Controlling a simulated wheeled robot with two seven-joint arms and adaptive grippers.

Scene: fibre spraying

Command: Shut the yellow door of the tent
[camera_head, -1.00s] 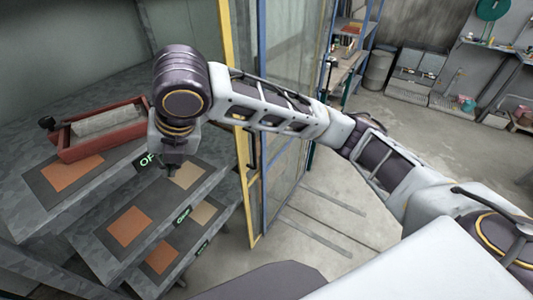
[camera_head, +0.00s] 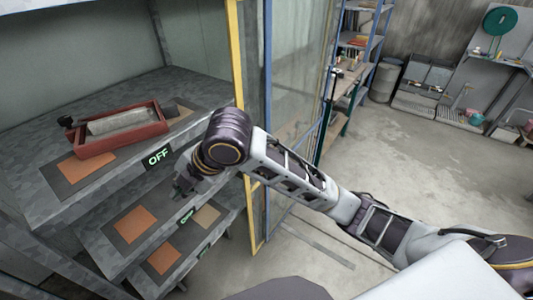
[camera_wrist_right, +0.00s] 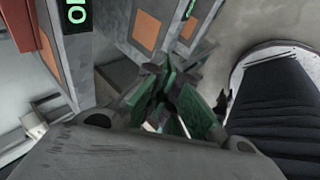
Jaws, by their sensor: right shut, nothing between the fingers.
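The yellow door edge (camera_head: 236,58) stands upright in the head view, between the grey shelves on the left and a blue-framed clear panel (camera_head: 300,70). It looks open; my right forearm crosses in front of it and hides its middle. My right gripper (camera_head: 182,190) is left of the yellow edge, by the front of the stepped shelves, shut and empty. The right wrist view shows its green-padded fingers (camera_wrist_right: 168,98) close together, with shelf fronts beyond. No contact with the door by the fingers is visible. My left gripper is out of view.
Stepped grey shelves (camera_head: 100,193) carry orange patches and green-lit signs such as OFF (camera_head: 158,157). A red tray (camera_head: 118,130) with a grey block sits on the upper shelf. A blue rack (camera_head: 352,60) stands behind. The concrete floor (camera_head: 420,165) on the right is mostly clear.

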